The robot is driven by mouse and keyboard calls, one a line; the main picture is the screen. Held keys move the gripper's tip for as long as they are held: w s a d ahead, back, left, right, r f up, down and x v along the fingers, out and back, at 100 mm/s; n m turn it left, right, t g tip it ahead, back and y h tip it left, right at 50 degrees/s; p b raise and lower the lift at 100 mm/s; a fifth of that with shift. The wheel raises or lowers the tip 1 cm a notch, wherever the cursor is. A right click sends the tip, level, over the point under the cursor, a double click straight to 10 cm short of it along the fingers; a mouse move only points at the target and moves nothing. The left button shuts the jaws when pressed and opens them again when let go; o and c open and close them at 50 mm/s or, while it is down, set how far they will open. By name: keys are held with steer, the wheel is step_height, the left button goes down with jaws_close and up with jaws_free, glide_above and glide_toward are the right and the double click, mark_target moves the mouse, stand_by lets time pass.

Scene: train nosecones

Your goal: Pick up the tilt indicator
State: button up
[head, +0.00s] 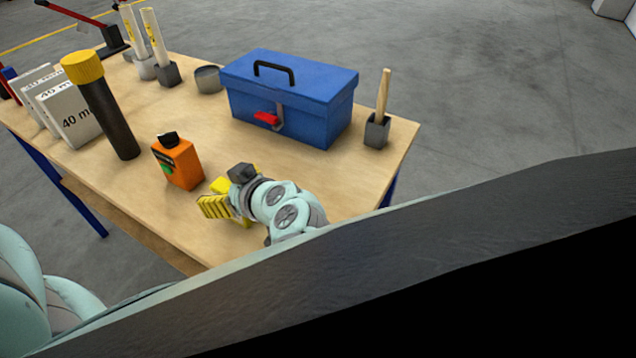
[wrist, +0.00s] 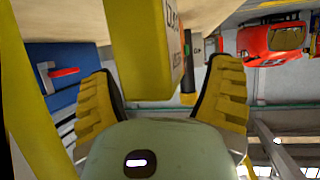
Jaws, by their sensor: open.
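A yellow box-shaped item with dark lettering on a pale side, which I take to be the tilt indicator (wrist: 145,50), stands between my fingers in the wrist view. My gripper (wrist: 165,75) is open, with one ridged yellow finger on each side of it. Gaps show between the item and both fingers. In the head view my gripper (head: 212,197) is low over the front right part of the table. There the gripper largely hides the item, and I cannot clearly separate its yellow from the fingers.
An orange bottle (head: 178,162) stands just left of my gripper on the wooden table (head: 330,180). A blue toolbox (head: 300,105) is behind it.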

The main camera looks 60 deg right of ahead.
steer(key=shift+c, duration=0.2)
jaws_close()
stand_by(0.5)
